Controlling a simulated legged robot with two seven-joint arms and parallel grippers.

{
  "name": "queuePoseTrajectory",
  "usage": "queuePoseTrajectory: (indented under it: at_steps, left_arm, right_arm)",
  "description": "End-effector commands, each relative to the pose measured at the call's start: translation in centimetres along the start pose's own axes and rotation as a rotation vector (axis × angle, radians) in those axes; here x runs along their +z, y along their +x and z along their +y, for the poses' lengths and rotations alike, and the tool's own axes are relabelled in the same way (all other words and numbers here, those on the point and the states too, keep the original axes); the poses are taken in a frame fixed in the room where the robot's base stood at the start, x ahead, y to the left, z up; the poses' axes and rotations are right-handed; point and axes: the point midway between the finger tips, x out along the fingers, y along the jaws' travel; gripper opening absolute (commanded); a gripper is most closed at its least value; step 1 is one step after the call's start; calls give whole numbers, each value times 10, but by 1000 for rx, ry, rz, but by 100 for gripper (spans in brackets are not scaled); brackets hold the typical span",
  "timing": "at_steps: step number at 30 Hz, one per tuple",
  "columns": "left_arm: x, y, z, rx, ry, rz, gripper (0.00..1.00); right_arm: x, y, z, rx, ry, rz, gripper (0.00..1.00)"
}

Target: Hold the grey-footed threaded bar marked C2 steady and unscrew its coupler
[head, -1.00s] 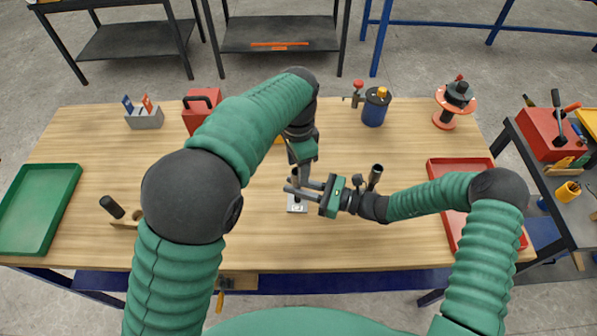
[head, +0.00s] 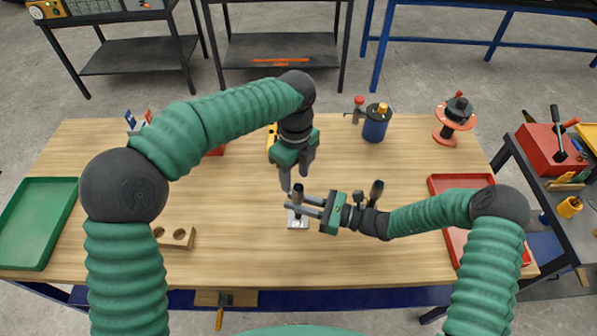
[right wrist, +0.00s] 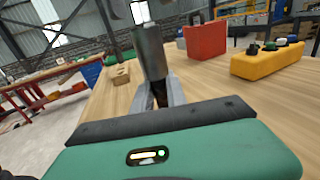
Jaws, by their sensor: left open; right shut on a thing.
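The threaded bar stands upright on its grey foot (head: 298,222) near the table's middle. A dark grey coupler (head: 297,190) sits on its upper part; it also shows in the right wrist view (right wrist: 151,52). The C2 mark is too small to read. My right gripper (head: 290,205) comes in from the right and is shut on the bar below the coupler; its fingers flank the bar in the wrist view (right wrist: 158,98). My left gripper (head: 295,180) is open just above the coupler, pointing down; whether it touches the coupler cannot be told.
A wooden block with holes (head: 174,237) lies left of the foot. A green tray (head: 35,222) is far left, a red tray (head: 447,240) right. A blue can (head: 375,122) stands behind. A yellow box (right wrist: 267,60) and red case (right wrist: 205,40) show in the wrist view.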

Motion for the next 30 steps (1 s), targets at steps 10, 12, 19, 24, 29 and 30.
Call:
queuePoseTrajectory:
  at_steps: [10,12,19,24,29,30]
  left_arm:
    - [-8,28,-4,-10,37,5,45]
    - [-8,42,-4,-10,38,5,45]
    - [-8,68,-5,-13,36,3,45]
    - [-8,70,-6,-15,36,3,45]
    - [-8,70,-6,-14,35,3,36]
    - [-8,70,-6,-14,35,3,31]
  right_arm:
    - [-1,0,0,-1,1,2,0]
    - [-1,0,-1,-1,0,2,0]
    - [0,0,-1,-1,0,1,0]
    - [0,0,-1,-1,0,1,0]
    - [0,0,-1,-1,0,1,0]
    - [0,0,-1,-1,0,1,0]
